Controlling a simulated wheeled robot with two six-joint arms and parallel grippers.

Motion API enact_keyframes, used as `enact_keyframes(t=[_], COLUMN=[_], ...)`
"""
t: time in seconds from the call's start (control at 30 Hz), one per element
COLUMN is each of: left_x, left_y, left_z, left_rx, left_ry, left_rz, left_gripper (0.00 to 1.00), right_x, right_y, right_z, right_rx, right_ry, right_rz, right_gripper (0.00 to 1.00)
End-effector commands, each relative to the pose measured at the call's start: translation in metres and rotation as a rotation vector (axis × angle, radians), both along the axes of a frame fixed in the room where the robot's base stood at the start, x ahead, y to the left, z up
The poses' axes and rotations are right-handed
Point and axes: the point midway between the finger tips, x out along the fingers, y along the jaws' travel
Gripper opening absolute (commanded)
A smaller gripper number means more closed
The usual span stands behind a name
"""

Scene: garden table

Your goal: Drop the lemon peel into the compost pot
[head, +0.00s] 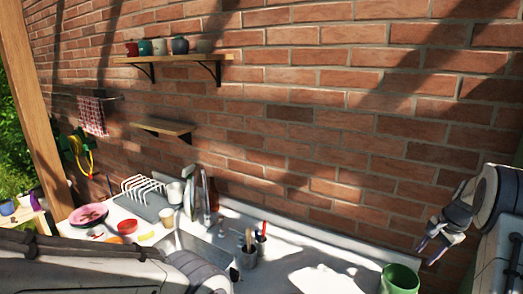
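A small yellow piece (146,236), which looks like the lemon peel, lies on the white counter at the left, beside an orange-red bowl (127,227). A green pot (400,279), likely the compost pot, stands at the counter's front right; its inside is mostly hidden and the frame's bottom edge cuts it off. My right gripper (427,253) is at the right, just above and right of the green pot. Its fingers are apart with nothing between them. My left arm crosses the lower left, and its gripper does not show.
A sink (205,250) with a tap is set in the counter. A cup of utensils (246,257) stands right of it. A white dish rack (146,198) and a pink plate (88,214) are behind on the left. A brick wall (300,120) with shelves bounds the back.

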Motion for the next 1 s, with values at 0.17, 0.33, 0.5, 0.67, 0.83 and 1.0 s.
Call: enact_keyframes(t=[0.17,0.33,0.5,0.67,0.83,1.0], left_x=[0.0,0.0,0.0,0.0,0.0,0.0], left_y=[0.0,0.0,0.0,0.0,0.0,0.0], left_z=[-0.016,-0.021,-0.022,-0.021,-0.025,-0.036], left_rx=[0.0,0.0,0.0,0.0,0.0,0.0], left_ry=[0.0,0.0,0.0,0.0,0.0,0.0], left_rz=[0.002,0.004,0.004,0.004,0.004,0.004], left_gripper=[0.65,0.65,0.65,0.65,0.65,0.65], right_x=[-0.009,-0.014,-0.016,-0.016,-0.01,-0.003], right_y=[-0.003,-0.004,-0.004,-0.004,0.024,0.125], right_z=[0.033,0.055,0.063,0.063,0.063,0.064], right_rx=[-0.003,-0.002,0.0,0.0,-0.006,-0.031], right_ry=[-0.004,-0.001,0.001,0.001,0.005,0.018], right_rz=[-0.001,-0.001,0.0,0.001,0.067,0.319], right_gripper=[0.4,0.4,0.4,0.4,0.4,0.4])
